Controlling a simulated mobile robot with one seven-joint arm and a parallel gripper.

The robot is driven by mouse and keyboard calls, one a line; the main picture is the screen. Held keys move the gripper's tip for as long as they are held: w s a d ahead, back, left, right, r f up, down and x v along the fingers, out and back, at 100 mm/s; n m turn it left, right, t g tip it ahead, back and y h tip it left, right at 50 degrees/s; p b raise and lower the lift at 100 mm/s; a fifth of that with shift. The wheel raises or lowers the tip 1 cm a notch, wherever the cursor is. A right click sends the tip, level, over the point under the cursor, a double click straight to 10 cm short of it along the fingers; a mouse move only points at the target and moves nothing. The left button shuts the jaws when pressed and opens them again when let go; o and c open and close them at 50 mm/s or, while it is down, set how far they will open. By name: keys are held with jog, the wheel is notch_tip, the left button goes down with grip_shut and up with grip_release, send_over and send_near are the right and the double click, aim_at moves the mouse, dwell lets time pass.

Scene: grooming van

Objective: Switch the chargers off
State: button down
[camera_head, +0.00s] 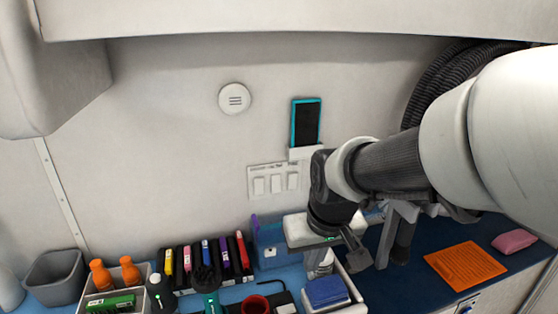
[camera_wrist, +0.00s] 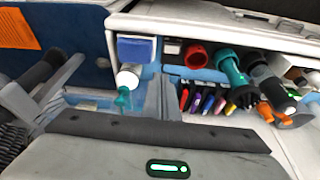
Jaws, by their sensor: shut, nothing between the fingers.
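A white switch panel (camera_head: 273,180) is fixed to the back wall, with a row of pale rocker switches. Its right end lies close beside my arm in the picture, and I cannot tell each rocker's position. My gripper (camera_head: 357,260) is shut and empty, below and to the right of the panel, apart from it, over the counter. On the counter, dark clippers and a teal-topped tool (camera_wrist: 229,68) stand among the grooming tools; the wrist view shows small green lights near them. I cannot tell which items are the chargers.
A teal-edged phone (camera_head: 306,122) sits in a wall holder above the panel. A rack of coloured tools (camera_head: 208,262), orange bottles (camera_head: 101,274) and a grey bin (camera_head: 54,278) crowd the counter. An orange mat (camera_head: 465,266) lies right.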

notch_tip(320, 180, down, 6)
jog(key=w+a+b, duration=0.1)
jog(key=w+a, duration=0.1)
jog(key=shift+a+n+g, duration=0.15)
jog(key=shift+n+g, duration=0.15)
jog(key=shift+w+f+b, duration=0.1)
jog(key=shift+b, duration=0.2)
jog(key=b, duration=0.3)
send_over(291, 307)
jog(key=s, duration=0.1)
notch_tip(291, 307, down, 12)
jog(key=shift+f, duration=0.75)
jog(key=shift+f, duration=0.1)
jog(key=shift+d+f+b, duration=0.2)
jog(key=shift+b, duration=0.15)
jog(key=shift+r, duration=0.1)
